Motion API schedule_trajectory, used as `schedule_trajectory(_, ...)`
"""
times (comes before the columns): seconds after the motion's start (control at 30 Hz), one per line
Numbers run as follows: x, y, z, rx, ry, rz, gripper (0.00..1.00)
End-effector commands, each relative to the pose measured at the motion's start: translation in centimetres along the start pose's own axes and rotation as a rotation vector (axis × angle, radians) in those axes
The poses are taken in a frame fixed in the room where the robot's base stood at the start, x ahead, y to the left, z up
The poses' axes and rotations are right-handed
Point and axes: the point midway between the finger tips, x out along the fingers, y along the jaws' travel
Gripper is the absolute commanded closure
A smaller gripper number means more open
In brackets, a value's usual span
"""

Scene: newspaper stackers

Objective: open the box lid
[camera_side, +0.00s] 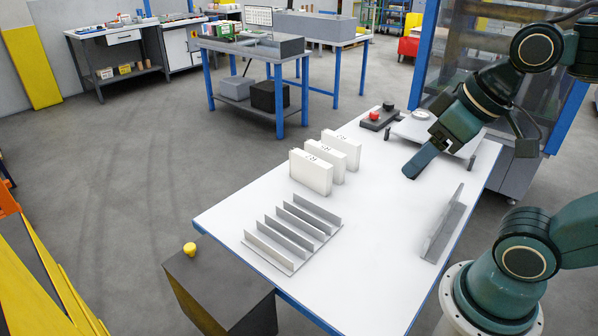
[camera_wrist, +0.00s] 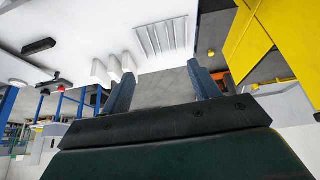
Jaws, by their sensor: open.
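A dark grey box (camera_side: 222,290) stands on the floor at the front left end of the table in the side view, partly cut off by the bottom edge. A yellow knob (camera_side: 190,249) sits on its top, and the lid looks closed. In the wrist view, the yellow knob (camera_wrist: 211,53) shows small beyond the right finger. My gripper (camera_side: 410,172) is over the far right part of the table, well away from the box. Its two fingers are apart in the wrist view (camera_wrist: 163,88), with nothing between them.
The white table (camera_side: 375,225) carries several white blocks (camera_side: 311,172), a grey slotted rack (camera_side: 292,233), an upright grey angled plate (camera_side: 444,224) and a red-button panel (camera_side: 379,117). Yellow structures (camera_side: 45,270) stand left of the box. The table's middle is clear.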

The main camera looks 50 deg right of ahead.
Motion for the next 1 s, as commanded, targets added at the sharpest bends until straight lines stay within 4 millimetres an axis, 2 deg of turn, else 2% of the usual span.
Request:
schedule_trajectory(0.17, 0.2, -0.4, -1.8, -0.045, -0.012, -0.014, 0.52)
schedule_trajectory(0.47, 1.6, -2.0, -7.7, -0.199, -0.041, -0.066, 0.52)
schedule_trajectory(0.77, 4.7, -4.2, -13.9, -0.371, -0.066, -0.132, 0.52)
schedule_trajectory(1.0, 8.4, -6.1, -18.2, -0.502, -0.082, -0.190, 0.52)
